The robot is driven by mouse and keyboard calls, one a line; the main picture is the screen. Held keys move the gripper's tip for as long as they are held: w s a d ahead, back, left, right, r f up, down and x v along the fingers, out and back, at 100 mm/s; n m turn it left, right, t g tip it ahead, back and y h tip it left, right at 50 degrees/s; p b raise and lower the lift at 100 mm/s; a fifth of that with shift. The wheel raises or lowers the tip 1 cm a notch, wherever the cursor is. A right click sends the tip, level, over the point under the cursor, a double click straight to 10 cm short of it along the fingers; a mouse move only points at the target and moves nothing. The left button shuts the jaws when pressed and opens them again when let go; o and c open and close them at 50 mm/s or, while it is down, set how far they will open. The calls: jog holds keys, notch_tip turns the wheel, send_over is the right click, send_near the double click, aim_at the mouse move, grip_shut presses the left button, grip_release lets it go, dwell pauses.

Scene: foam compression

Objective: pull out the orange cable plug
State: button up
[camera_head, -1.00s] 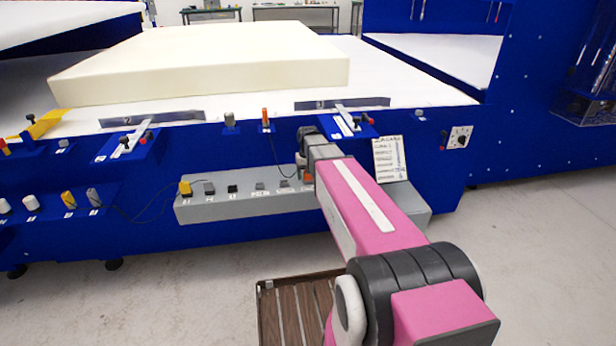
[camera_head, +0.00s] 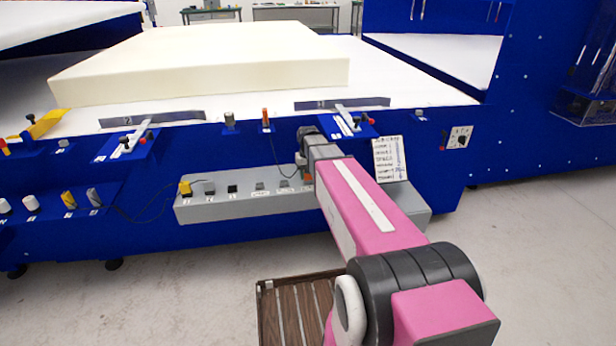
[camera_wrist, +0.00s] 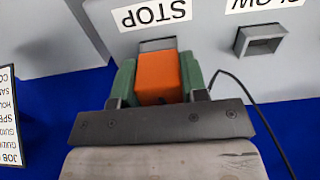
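The orange cable plug (camera_wrist: 159,77) sits between the green fingers of my gripper (camera_wrist: 160,82) in the wrist view. Both fingers lie against its sides, so the gripper looks shut on it. A grey socket rim (camera_wrist: 157,45) labelled STOP shows just behind the plug. I cannot tell whether the plug's tip is still inside the socket. In the head view my gripper (camera_head: 308,165) is at the right part of the grey socket box (camera_head: 245,205), and my arm hides most of the plug. A dark cable (camera_wrist: 245,90) curves away to the right of the fingers.
An empty socket (camera_wrist: 262,42) labelled SLOW is beside the STOP one. A yellow plug (camera_head: 185,188) sits at the box's left end. A written card (camera_head: 389,160) leans right of my arm. Cream foam (camera_head: 200,60) lies on the table.

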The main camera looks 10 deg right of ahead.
jog(key=shift+r, duration=0.2)
jog(key=shift+c, duration=0.2)
jog(key=shift+r, duration=2.8)
